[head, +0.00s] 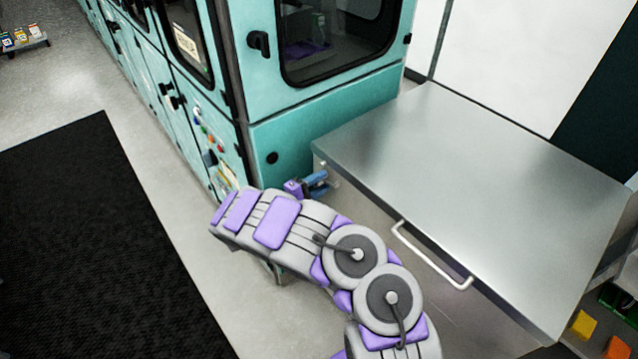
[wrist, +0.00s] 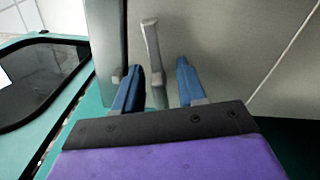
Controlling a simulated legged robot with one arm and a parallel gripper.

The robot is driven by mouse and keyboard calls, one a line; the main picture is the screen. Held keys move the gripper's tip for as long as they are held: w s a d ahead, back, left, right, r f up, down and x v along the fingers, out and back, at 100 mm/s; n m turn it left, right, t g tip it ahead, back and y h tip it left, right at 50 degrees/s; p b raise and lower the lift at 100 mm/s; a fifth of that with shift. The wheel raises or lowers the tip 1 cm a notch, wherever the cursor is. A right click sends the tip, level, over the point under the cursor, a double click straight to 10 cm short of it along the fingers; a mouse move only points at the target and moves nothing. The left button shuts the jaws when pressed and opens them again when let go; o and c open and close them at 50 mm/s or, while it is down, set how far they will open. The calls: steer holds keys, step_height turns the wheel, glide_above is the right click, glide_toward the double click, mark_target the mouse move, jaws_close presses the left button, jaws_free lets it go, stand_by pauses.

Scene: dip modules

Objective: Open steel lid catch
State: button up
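The steel box has a flat grey lid (head: 480,170) that is down. In the wrist view, the catch (wrist: 151,42) is a narrow grey metal lever standing against the steel face. Its lower part lies between the two blue fingers of my gripper (wrist: 160,82). The fingers are apart, with a visible gap between the lever and the right finger. The left finger is close to the lever; I cannot tell if it touches. In the head view, my gripper (head: 320,184) is at the box's left front corner, and the catch cannot be made out there.
A white bar handle (head: 430,258) runs along the lid's front edge. A teal machine cabinet (head: 320,120) stands close to the left of the box. A black mat (head: 90,250) lies on the floor at left. Yellow blocks (head: 582,325) and a green bin are at lower right.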

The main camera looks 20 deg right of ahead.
steer(key=p+v, duration=0.3)
steer(key=v, duration=1.4)
steer(key=shift+a, duration=0.25)
